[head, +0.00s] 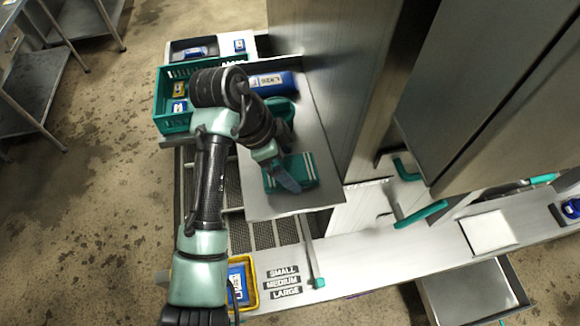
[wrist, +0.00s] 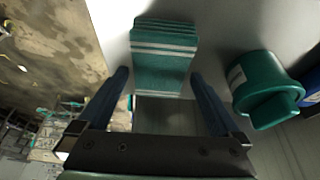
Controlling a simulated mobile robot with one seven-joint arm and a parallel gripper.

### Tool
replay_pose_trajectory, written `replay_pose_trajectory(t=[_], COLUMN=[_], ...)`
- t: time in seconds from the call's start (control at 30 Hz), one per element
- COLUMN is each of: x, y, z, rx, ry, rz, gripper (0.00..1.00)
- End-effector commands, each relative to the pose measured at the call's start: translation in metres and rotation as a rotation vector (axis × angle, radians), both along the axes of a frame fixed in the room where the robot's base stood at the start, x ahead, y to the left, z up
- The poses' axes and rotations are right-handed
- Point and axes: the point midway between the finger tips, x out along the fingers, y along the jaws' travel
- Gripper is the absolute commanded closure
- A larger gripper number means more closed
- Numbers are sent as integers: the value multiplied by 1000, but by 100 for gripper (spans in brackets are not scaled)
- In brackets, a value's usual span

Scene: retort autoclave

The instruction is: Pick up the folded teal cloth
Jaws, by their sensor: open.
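The folded teal cloth (head: 305,168) with pale stripes lies on a grey metal surface (head: 265,206) in the head view. My gripper (head: 288,183) is over the cloth's left part there and hides some of it. In the wrist view the cloth (wrist: 164,58) lies ahead of and partly between the two dark blue fingers. My gripper (wrist: 160,85) is open there, with one finger on each side of the cloth's near end. Nothing is held. I cannot tell how high the fingers are above the surface.
A teal lidded container (wrist: 258,88) stands right of the cloth in the wrist view. A blue labelled cylinder (head: 274,84) lies behind my arm. A teal crate (head: 175,122) holds small items at left. A tall metal cabinet wall (head: 340,80) rises right of the surface.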

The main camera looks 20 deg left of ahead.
Motion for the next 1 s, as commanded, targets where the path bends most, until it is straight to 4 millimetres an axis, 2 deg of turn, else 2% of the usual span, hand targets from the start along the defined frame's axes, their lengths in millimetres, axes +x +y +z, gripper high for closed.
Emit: replay_pose_trajectory(t=[0.13,1.0], x=[1,1], y=[-2,-2], z=[-5,-10], rx=[1,1], ry=[1,-1], rz=[1,0], gripper=[0,0])
